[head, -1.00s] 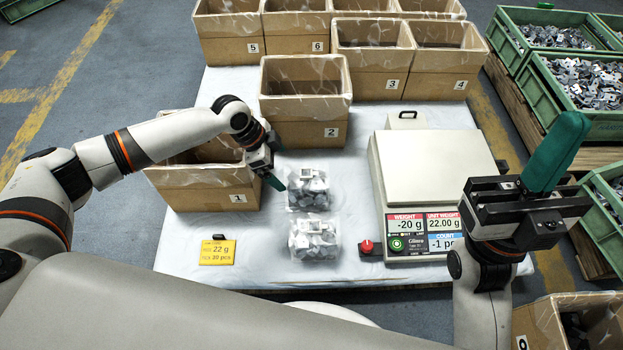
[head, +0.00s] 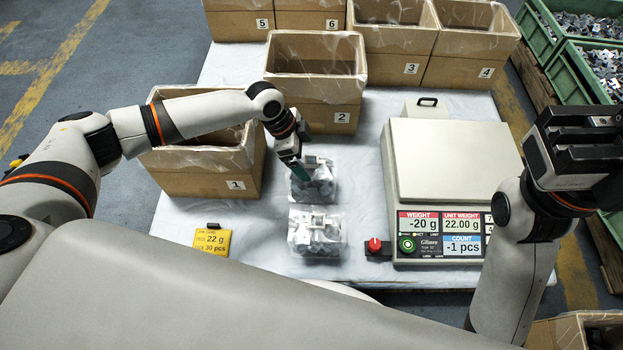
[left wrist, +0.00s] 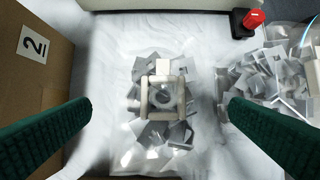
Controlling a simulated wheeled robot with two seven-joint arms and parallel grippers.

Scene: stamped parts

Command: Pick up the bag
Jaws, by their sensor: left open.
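Two clear bags of grey stamped metal parts lie on the white-covered table. The far bag (head: 316,184) is by box 2, and the near bag (head: 317,235) is just in front of it. My left gripper (head: 294,172) is over the far bag, with its green fingers open. In the left wrist view the far bag (left wrist: 160,128) lies centred between the fingers, apart from both, with a pale square frame on top. The near bag (left wrist: 268,84) is at the right there, partly behind a finger. My right gripper (head: 582,150) is at the right edge; its fingertips are not clearly seen.
A scale (head: 447,165) reading -20 g stands right of the bags, with a red knob (head: 375,245). Box 1 (head: 206,183) is left, box 2 (head: 316,118) behind, more boxes farther back. A yellow card (head: 212,242) lies front left. Green crates stand at right.

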